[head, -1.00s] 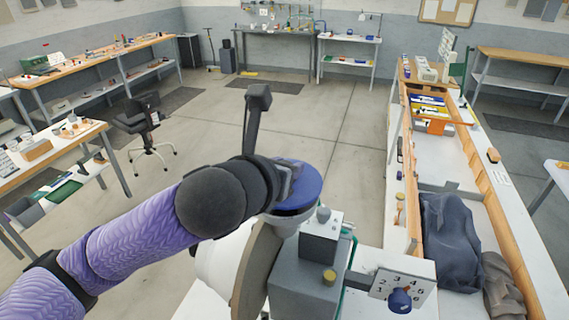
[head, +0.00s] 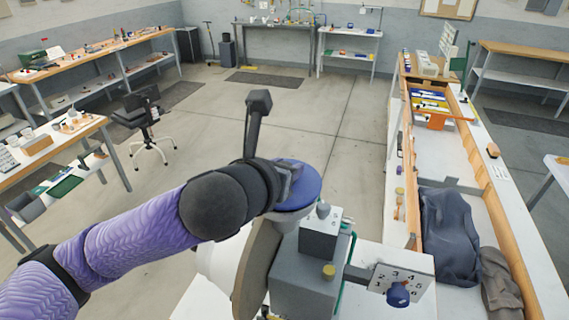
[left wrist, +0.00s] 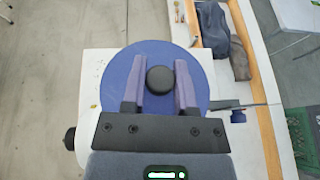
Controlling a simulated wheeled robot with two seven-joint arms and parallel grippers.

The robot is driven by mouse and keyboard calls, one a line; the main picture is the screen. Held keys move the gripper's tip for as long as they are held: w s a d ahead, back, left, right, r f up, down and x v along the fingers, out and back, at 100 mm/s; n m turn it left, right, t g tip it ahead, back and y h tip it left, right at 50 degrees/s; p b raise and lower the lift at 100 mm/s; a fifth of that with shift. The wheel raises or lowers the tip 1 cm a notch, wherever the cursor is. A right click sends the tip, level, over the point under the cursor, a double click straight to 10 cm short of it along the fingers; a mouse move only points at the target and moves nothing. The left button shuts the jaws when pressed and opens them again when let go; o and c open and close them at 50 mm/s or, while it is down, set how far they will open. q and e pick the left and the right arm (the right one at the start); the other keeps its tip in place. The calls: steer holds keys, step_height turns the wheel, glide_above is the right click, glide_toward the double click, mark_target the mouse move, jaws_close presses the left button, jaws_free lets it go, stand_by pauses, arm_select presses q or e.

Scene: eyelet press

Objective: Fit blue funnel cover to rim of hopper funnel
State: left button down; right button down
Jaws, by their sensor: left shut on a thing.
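The blue funnel cover (head: 306,188) is a round disc lying on or just over the top of the pale hopper funnel (head: 285,215) on the grey press (head: 302,275). In the left wrist view the cover (left wrist: 113,82) fills the middle, with a black knob (left wrist: 160,79) at its centre. My left gripper (left wrist: 160,85) is shut on that knob, one finger on each side. In the head view my left gripper (head: 290,172) is partly hidden behind its wrist. The cover hides the rim, so I cannot tell whether it is fully seated. My right gripper is not in view.
A numbered plate (head: 402,280) with a blue knob (head: 398,294) sticks out right of the press. A long wood-edged bench (head: 500,220) with dark cloth (head: 448,225) runs along the right. Open floor lies behind the press.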

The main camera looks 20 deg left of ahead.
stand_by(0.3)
arm_select(q)
steer(key=shift+p, duration=0.35)
stand_by(0.4)
steer(key=shift+p, duration=0.35)
stand_by(0.4)
steer(key=shift+f, duration=0.55)
steer(key=shift+c, duration=1.6)
jaws_free()
steer(key=shift+r, duration=0.1)
